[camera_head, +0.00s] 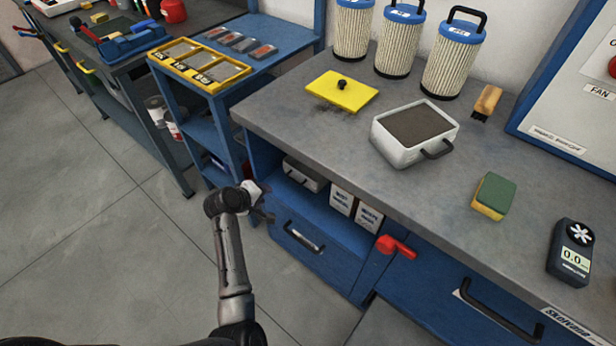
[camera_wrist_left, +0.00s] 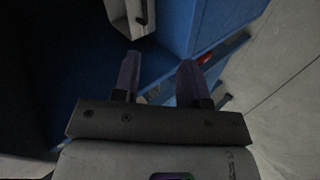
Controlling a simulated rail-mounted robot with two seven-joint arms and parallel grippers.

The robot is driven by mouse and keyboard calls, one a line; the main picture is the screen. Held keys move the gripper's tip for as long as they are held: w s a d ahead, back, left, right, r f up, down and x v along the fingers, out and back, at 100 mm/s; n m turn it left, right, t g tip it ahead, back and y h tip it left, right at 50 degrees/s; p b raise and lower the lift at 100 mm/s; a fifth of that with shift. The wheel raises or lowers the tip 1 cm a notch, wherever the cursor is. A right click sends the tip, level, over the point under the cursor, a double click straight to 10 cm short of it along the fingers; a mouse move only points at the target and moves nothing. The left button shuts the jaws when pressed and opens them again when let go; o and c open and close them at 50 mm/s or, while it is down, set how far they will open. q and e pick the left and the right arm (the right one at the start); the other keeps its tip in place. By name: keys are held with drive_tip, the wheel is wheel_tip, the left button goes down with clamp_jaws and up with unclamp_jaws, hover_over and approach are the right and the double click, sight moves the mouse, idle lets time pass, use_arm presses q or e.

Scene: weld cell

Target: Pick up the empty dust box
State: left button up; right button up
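A white box with a dark handle (camera_head: 304,176) sits in the open shelf below the bench; its inside cannot be seen. Part of a white box with a dark handle (camera_wrist_left: 127,16) shows at the top of the left wrist view, ahead of my fingers. Another white dust box (camera_head: 414,134) stands on the bench top, filled with dark dust. My left gripper (camera_head: 266,203) is in front of the shelf, low and left of the box in it. In the left wrist view its two fingers (camera_wrist_left: 158,68) stand apart with nothing between them. My right gripper is not in view.
White cartons (camera_head: 355,208) stand right of the shelf box. A drawer with a handle (camera_head: 305,238) is below, and a red valve handle (camera_head: 396,246) sticks out at right. A yellow lid (camera_head: 342,91) and filter cartridges (camera_head: 454,60) are on the bench. The floor at left is clear.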

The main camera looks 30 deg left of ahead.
use_arm(q)
drive_tip(key=w+f+b, duration=0.1)
drive_tip(key=w+f, duration=0.1)
drive_tip(key=w, duration=0.1)
drive_tip(key=w+f+n+b, duration=0.1)
drive_tip(key=w+f+b, duration=0.1)
drive_tip(key=w, duration=0.1)
drive_tip(key=w+f+n+t+b, duration=0.1)
drive_tip(key=w+f+b, duration=0.1)
drive_tip(key=w, duration=0.1)
drive_tip(key=shift+w+d, duration=0.2)
drive_tip(key=shift+w, duration=0.2)
drive_tip(key=b+x, duration=0.3)
drive_tip(key=x, duration=0.1)
drive_tip(key=shift+w+b, duration=0.25)
drive_tip(key=shift+b, duration=0.1)
drive_tip(key=shift+w+f, duration=0.1)
drive_tip(key=shift+w, duration=0.25)
clamp_jaws()
